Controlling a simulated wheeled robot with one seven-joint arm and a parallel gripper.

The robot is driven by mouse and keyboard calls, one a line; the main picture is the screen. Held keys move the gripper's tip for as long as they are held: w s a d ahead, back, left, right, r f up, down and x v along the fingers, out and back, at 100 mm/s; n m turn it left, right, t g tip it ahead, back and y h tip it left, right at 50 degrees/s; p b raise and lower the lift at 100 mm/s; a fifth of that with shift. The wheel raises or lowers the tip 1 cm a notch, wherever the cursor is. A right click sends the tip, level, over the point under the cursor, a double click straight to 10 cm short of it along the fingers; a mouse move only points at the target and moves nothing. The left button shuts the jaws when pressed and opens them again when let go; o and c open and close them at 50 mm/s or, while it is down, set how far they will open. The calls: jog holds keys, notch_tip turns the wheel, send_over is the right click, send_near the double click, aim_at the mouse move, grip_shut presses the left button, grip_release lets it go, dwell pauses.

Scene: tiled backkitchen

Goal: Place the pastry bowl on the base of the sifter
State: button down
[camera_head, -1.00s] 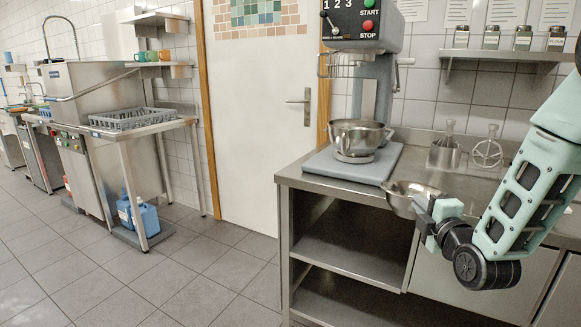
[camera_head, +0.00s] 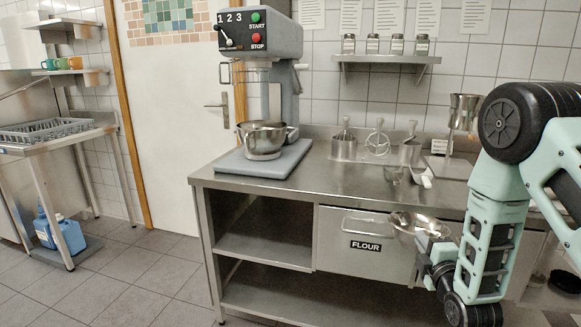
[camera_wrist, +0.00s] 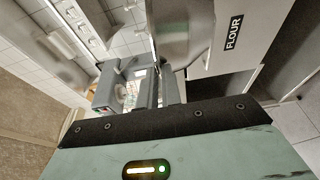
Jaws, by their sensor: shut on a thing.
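The steel pastry bowl (camera_head: 418,222) is in the head view, in front of the counter's front edge and near the flour drawer. My gripper (camera_head: 437,243) is shut on its right side and holds it clear of the counter. The sifter (camera_head: 464,108) stands at the back right of the counter, a steel cup on a stand, partly hidden by my arm. Its base (camera_head: 450,166) is low and flat, and looks empty where it shows. The bowl is to the left of the sifter and nearer to me.
A stand mixer with a steel bowl (camera_head: 262,140) occupies the counter's left end. Jars stand on a wall shelf (camera_head: 388,60). The front middle of the counter (camera_head: 310,185) is clear.

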notch_tip(320, 180, up, 20)
jog(key=p, duration=1.9)
jog(key=shift+a+f, duration=0.1)
